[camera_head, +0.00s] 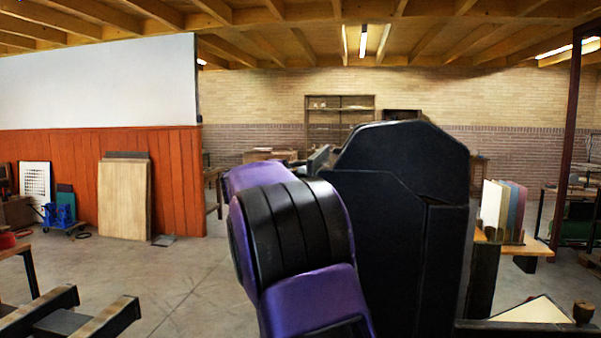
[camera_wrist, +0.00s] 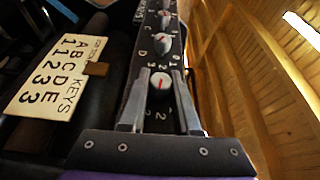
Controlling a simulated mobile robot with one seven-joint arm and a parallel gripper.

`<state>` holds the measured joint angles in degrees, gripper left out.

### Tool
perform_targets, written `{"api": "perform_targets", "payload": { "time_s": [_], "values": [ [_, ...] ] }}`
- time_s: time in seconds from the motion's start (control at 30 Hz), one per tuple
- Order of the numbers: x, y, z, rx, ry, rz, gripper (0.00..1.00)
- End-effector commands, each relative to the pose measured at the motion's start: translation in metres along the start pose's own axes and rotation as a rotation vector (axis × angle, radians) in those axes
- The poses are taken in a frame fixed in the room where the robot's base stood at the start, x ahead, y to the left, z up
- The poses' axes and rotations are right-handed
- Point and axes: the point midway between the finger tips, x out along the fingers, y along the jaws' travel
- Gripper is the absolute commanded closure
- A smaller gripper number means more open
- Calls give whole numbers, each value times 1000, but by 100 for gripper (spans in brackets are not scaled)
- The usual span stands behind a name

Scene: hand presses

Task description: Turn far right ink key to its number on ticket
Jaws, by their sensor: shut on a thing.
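In the wrist view, a row of pale ink keys runs along a dark rail with white letters and numbers. The nearest key (camera_wrist: 160,82) is a round white knob with a red line across its face, slanted up to the right. My gripper (camera_wrist: 161,86) is shut on this key, one finger on either side. Other keys (camera_wrist: 161,43) sit farther up the rail. The cream ticket (camera_wrist: 58,80) lies left of the rail, with letters A to E and "KEYS"; the number beside E looks like 3. My gripper cannot be made out in the head view.
A large black press body (camera_head: 405,230) fills the middle right of the head view. A wooden shelf (camera_head: 515,246) with coloured boards stands to its right. A brown tab (camera_wrist: 96,69) touches the ticket's edge. Open floor (camera_head: 190,275) lies to the left.

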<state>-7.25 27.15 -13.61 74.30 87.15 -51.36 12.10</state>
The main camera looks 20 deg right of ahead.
Motion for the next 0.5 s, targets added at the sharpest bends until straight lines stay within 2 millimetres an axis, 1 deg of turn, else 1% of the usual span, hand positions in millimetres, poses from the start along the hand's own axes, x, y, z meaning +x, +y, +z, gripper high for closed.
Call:
{"api": "perform_targets", "payload": {
  "time_s": [0.03, 0.2, 0.5],
  "values": [
    [0, 4, 0, 3, 0, -10, 100],
    [0, 9, 0, 29, 4, -73, 100],
    [1, 8, 0, 88, 10, -217, 100]
  ]
}}
